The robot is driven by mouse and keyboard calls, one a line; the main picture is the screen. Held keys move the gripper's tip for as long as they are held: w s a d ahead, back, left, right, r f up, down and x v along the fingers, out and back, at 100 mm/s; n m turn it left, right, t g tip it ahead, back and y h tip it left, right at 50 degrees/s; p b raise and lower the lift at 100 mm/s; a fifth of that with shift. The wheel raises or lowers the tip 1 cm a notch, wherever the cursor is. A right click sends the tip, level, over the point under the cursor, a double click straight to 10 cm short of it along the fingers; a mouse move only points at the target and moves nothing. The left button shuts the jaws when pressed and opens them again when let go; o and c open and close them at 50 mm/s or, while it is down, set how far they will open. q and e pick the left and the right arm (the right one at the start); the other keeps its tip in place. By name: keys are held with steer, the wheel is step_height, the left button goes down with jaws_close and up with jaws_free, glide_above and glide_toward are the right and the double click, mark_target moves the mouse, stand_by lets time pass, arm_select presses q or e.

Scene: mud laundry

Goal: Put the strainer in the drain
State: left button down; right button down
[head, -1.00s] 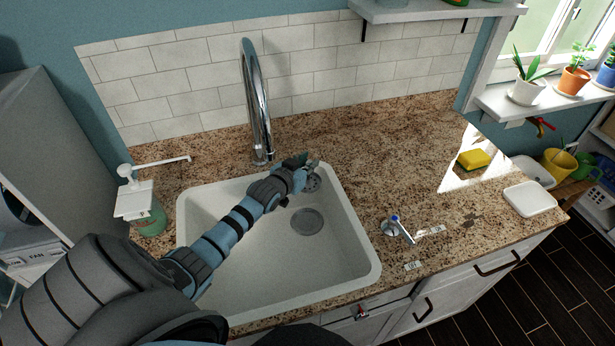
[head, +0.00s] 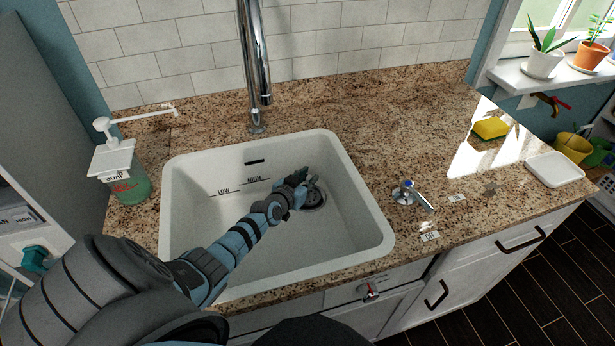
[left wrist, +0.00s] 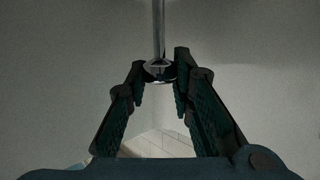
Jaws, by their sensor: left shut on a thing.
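My left gripper (head: 303,184) is down inside the white sink (head: 345,235), close above the drain (head: 318,207), with its fingers shut on the strainer (head: 314,194). The strainer is a small grey metal disc, partly hidden by the fingers. It overlaps the dark drain opening in the head view; I cannot tell whether it is seated or just above it. In the left wrist view, the two dark fingers (left wrist: 160,75) close in on a shiny chrome piece at their tips; the strainer's disc is not clear there. My right gripper is not in view.
A chrome faucet (head: 255,70) stands behind the sink. A soap dispenser (head: 125,175) is at its left, a tap handle (head: 411,195) at its right. A yellow sponge (head: 490,128) and a white dish (head: 554,169) lie on the right counter. The sink's left part is empty.

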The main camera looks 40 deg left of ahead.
arm_select(q)
steer(key=c, duration=1.8)
jaws_free()
steer(key=shift+f, duration=0.15)
steer(key=o, duration=0.4)
steer(key=shift+s+r+p, duration=0.1)
steer(key=shift+r+p, duration=0.2)
steer(key=shift+r, duration=0.05)
steer(key=p+v, duration=0.8)
steer(key=v, duration=0.3)
steer(key=shift+s+p, duration=0.3)
